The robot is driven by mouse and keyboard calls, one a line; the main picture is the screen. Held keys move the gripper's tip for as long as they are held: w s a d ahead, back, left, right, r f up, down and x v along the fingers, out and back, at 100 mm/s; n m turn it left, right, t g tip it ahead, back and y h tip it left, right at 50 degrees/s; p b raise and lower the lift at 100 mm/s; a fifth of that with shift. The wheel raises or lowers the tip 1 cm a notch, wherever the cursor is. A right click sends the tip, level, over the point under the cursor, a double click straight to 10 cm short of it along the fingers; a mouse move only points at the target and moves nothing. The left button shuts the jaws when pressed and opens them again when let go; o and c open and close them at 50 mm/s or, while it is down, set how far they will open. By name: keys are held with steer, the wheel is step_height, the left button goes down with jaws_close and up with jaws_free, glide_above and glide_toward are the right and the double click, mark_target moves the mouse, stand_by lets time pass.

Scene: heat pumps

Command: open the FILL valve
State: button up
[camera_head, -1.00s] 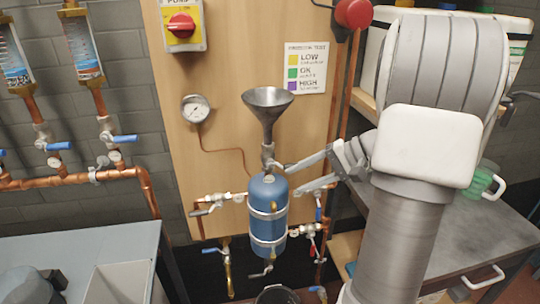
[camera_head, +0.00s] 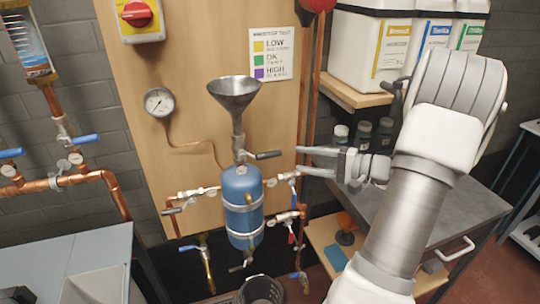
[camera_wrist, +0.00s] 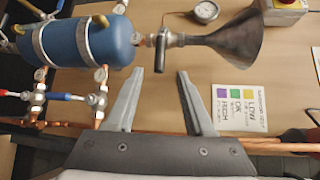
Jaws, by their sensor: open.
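A small valve (camera_head: 239,156) sits between the metal funnel (camera_head: 235,92) and the blue tank (camera_head: 242,200). Its black lever (camera_head: 267,155) sticks out sideways to the right, across the vertical pipe. No FILL label is legible. My gripper (camera_head: 298,161) is open and empty, to the right of the lever, with a gap between them. In the wrist view the black lever (camera_wrist: 160,52) points toward my gripper (camera_wrist: 158,73), its end lined up between the two fingertips. The funnel (camera_wrist: 232,40) and the tank (camera_wrist: 85,42) lie on either side of the lever.
Copper pipes with small valves (camera_head: 291,238) flank the tank. A gauge (camera_head: 159,102) and a colour chart (camera_head: 273,55) are on the wooden board. A black bucket (camera_head: 262,290) stands below. Right are a shelf of white containers (camera_head: 368,45) and a grey worktop (camera_head: 400,215).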

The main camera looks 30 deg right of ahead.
mark_target(274, 155)
steer(key=x, duration=1)
steer(key=shift+w+a, duration=0.15)
steer(key=shift+w, duration=0.1)
jaws_close()
stand_by(0.9)
